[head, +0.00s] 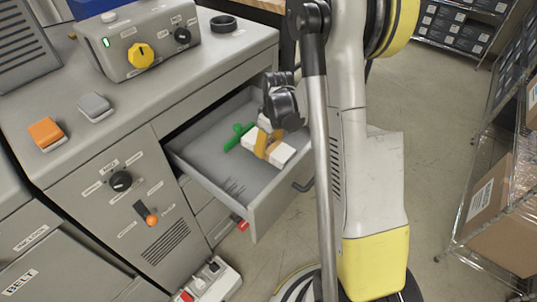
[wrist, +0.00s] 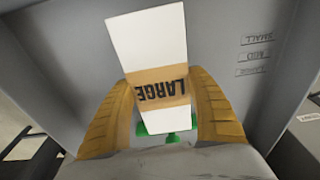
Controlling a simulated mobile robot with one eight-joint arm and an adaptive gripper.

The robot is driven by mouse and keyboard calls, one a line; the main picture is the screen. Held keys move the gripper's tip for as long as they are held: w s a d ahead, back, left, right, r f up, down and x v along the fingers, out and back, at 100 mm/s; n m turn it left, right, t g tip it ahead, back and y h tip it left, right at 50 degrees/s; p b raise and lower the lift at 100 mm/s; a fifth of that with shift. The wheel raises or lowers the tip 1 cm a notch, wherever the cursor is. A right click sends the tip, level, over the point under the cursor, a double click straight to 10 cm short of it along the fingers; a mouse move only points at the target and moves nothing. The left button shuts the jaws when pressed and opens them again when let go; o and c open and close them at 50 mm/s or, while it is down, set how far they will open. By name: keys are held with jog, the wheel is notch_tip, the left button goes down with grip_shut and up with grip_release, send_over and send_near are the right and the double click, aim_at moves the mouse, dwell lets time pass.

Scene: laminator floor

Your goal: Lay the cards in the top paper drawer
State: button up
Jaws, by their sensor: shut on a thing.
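The cards are a white stack with a brown band reading LARGE (wrist: 160,35); they also show in the head view (head: 281,154). My gripper (wrist: 160,93) is shut on the stack, one orange finger on each side at the band. In the head view my gripper (head: 265,143) is inside the outline of the open top drawer (head: 205,158). I cannot tell whether the cards touch the drawer floor. A green piece (head: 238,137) lies in the drawer beside the cards; green also shows past them in the wrist view (wrist: 165,136).
SMALL, MID and LARGE labels (wrist: 257,55) mark the grey drawer surface. Closed drawers sit below the open one. A control box (head: 150,45) with a yellow knob, an orange block (head: 46,133) and a grey block (head: 95,106) stand on the cabinet top. Wire shelving (head: 500,200) is at the right.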

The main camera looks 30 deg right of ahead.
aim_at(269, 151)
notch_tip(269, 151, down, 3)
jog(key=shift+f+b, duration=0.2)
jog(key=shift+b, duration=0.4)
jog(key=shift+r, duration=0.15)
jog(key=o, duration=1)
jog(key=shift+f, duration=0.2)
jog(key=shift+c, duration=0.2)
jog(key=o, duration=0.5)
jog(key=shift+c, duration=0.2)
